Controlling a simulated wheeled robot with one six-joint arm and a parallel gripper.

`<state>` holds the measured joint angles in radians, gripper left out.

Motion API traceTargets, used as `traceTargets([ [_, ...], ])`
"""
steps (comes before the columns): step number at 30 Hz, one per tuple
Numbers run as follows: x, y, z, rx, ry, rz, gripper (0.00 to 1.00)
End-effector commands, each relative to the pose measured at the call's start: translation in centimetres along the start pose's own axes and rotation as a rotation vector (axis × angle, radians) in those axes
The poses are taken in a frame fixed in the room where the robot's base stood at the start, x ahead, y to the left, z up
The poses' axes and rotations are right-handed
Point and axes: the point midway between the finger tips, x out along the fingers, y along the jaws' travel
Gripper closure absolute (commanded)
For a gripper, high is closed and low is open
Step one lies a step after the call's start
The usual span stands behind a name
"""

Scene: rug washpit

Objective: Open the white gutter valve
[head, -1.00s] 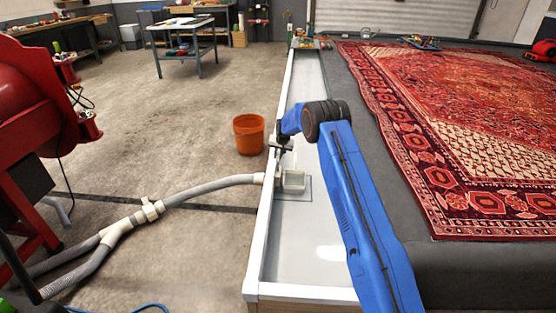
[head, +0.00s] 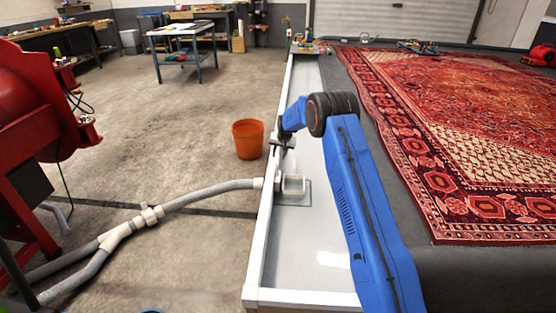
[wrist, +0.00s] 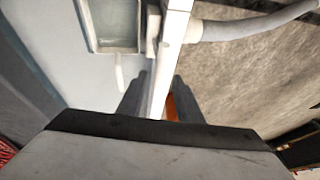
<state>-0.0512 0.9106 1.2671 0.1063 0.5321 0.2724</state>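The white gutter valve (head: 292,185) sits in the gutter against its left wall, where a grey hose joins from outside. In the wrist view its square box (wrist: 112,25) is at the top, with a thin white lever-like piece (wrist: 118,72) beside it. My gripper (head: 284,140) is above the gutter's left wall, just beyond the valve. In the wrist view my gripper (wrist: 158,90) has its two dark fingers apart, with the white wall rim seen between them. The fingers appear apart from the lever-like piece. The far side of the valve is partly hidden in the head view.
The grey hose (head: 215,187) runs left across the floor from the gutter wall (head: 262,235). An orange bucket (head: 248,140) stands left of the gutter. A patterned rug (head: 460,120) lies on the dark platform to the right. A red machine (head: 30,100) stands at far left.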

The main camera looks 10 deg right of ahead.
Motion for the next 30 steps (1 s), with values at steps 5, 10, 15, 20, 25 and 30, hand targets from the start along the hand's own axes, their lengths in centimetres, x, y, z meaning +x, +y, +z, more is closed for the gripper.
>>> traceTargets([
  [5,-3.6,0.0,-0.1,0.0,0.001,0.0,0.68],
  [10,-6.7,0.0,0.0,0.0,0.001,0.0,0.68],
  [15,-9.2,0.0,0.0,0.0,0.0,0.0,0.68],
  [20,-10.4,0.0,0.1,0.0,-0.001,0.001,0.68],
  [25,-10.8,0.0,0.0,0.0,-0.001,0.0,0.68],
  [30,-10.8,0.0,0.0,0.0,-0.001,0.0,0.68],
])
